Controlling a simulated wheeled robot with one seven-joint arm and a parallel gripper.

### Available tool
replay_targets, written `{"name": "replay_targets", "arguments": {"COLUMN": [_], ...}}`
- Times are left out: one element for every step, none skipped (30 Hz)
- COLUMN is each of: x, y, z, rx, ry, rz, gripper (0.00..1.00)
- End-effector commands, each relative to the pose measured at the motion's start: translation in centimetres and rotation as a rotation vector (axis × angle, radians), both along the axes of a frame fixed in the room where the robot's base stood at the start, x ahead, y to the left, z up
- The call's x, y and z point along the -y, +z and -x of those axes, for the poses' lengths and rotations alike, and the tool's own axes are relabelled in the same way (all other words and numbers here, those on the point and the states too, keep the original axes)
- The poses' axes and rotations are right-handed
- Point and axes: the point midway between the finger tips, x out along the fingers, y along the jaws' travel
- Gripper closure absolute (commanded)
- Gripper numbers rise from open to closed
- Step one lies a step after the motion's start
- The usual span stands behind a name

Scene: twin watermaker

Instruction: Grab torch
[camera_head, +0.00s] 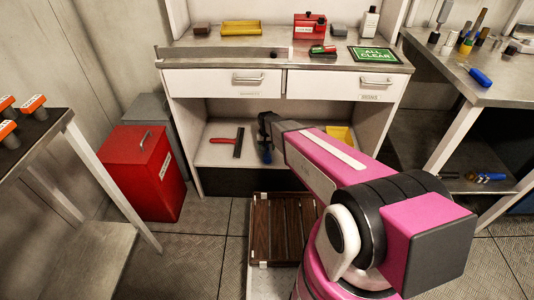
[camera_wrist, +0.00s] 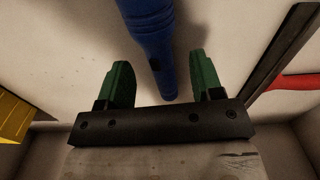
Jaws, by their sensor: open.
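The torch is a blue cylinder, seen in the wrist view (camera_wrist: 154,38) lying on the pale shelf, with its narrower end between my fingers. My gripper (camera_wrist: 161,62) has two green fingers, spread apart, one on each side of the torch with gaps showing. In the head view my gripper (camera_head: 265,135) reaches into the open shelf under the drawers.
A red-handled tool with a dark bar (camera_head: 238,142) lies on the shelf (camera_head: 205,156), left of my gripper. A yellow tray (camera_head: 341,134) is to the right, partly behind my arm. Drawers (camera_head: 228,83) hang above. A red box (camera_head: 145,170) stands left on the floor.

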Motion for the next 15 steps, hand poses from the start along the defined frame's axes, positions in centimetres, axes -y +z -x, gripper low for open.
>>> {"name": "replay_targets", "arguments": {"x": [0.1, 0.1, 0.2, 0.2, 0.2, 0.2, 0.2, 0.2, 0.2, 0.2, 0.2, 0.2, 0.2, 0.2, 0.2], "y": [-0.8, -1.2, -1.8, -2.3, -2.7, -3.2, -3.5, -3.7, -3.8, -3.9, -3.9, -3.8, -3.8, -3.8, -3.8], "z": [-0.1, -0.2, -0.2, -0.2, -0.2, -0.2, -0.2, -0.2, -0.1, -0.1, -0.1, -0.1, -0.1, -0.1, -0.1], "rx": [-0.002, -0.002, -0.002, -0.001, -0.001, -0.001, -0.001, -0.001, -0.001, -0.001, 0.000, 0.000, 0.000, 0.000, 0.000], "ry": [0.000, 0.000, 0.000, 0.000, 0.000, 0.000, 0.000, 0.000, 0.000, 0.000, 0.000, 0.000, 0.000, 0.000, 0.000], "rz": [0.000, 0.000, 0.000, 0.000, 0.000, 0.000, 0.000, 0.000, 0.000, 0.000, 0.000, 0.000, 0.000, 0.000, 0.000], "gripper": [0.40, 0.40, 0.40, 0.40, 0.40, 0.40, 0.40, 0.40, 0.40, 0.40, 0.40, 0.40, 0.40, 0.40, 0.40]}}
